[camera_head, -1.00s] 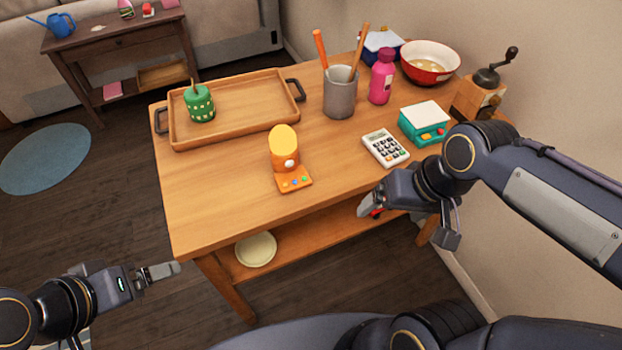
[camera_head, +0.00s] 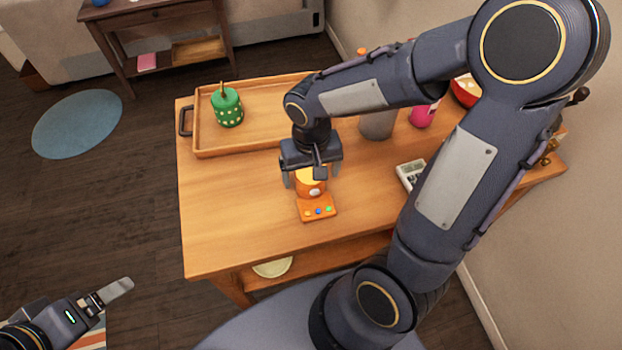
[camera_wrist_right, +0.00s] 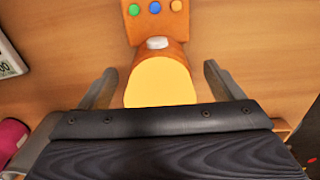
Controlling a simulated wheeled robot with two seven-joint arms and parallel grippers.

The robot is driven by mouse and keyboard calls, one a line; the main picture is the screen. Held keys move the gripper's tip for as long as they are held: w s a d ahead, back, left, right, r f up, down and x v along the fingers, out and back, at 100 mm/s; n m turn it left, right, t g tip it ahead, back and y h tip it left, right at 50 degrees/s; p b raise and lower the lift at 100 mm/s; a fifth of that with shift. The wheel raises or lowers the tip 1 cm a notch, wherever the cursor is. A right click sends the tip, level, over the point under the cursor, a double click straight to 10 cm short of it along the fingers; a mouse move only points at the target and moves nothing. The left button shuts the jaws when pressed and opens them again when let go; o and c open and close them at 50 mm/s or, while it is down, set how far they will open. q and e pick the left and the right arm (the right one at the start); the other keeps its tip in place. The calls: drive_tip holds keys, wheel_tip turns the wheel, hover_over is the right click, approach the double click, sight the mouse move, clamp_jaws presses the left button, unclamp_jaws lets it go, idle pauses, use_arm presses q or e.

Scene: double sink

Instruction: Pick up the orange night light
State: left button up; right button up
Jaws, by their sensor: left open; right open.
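The orange night light (camera_head: 316,203) stands upright on the wooden table, with a pale yellow top and a base with coloured buttons. In the right wrist view its yellow top (camera_wrist_right: 160,82) lies between the two fingers. My right gripper (camera_head: 311,180) is open above the night light, with one finger on each side of it. In the right wrist view the right gripper (camera_wrist_right: 158,85) shows gaps between the fingers and the lamp. My left gripper (camera_head: 122,290) is open and empty, low at the left, away from the table.
A wooden tray (camera_head: 205,143) with a green candle-like object (camera_head: 228,108) lies behind the night light. A calculator (camera_head: 408,172), grey cup (camera_head: 377,124) and pink bottle (camera_head: 422,116) stand to the right, partly hidden by my right arm. The table's left front is clear.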

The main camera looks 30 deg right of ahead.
drive_tip(key=shift+f, duration=0.3)
drive_tip(key=c, duration=1.1)
